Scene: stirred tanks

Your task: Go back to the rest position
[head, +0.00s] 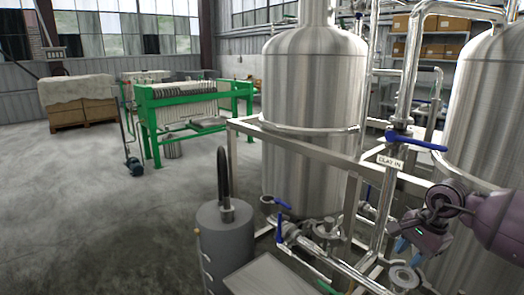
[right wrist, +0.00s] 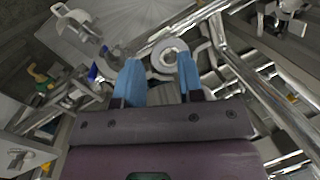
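My right gripper (head: 408,246) is at the lower right of the head view, in front of the steel tank frame and its piping. In the right wrist view its two blue fingers (right wrist: 159,78) stand apart with nothing between them, so it is open and empty. A round pipe flange shows beyond the fingertips. My left gripper is not in the head view.
A steel tank (head: 313,115) stands in a metal frame, with a second tank (head: 490,120) at right. A blue valve handle (head: 415,141) sits above the "CLAY IN" label (head: 390,162). A grey cylinder (head: 226,245) stands front centre. The floor (head: 80,220) at left is clear.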

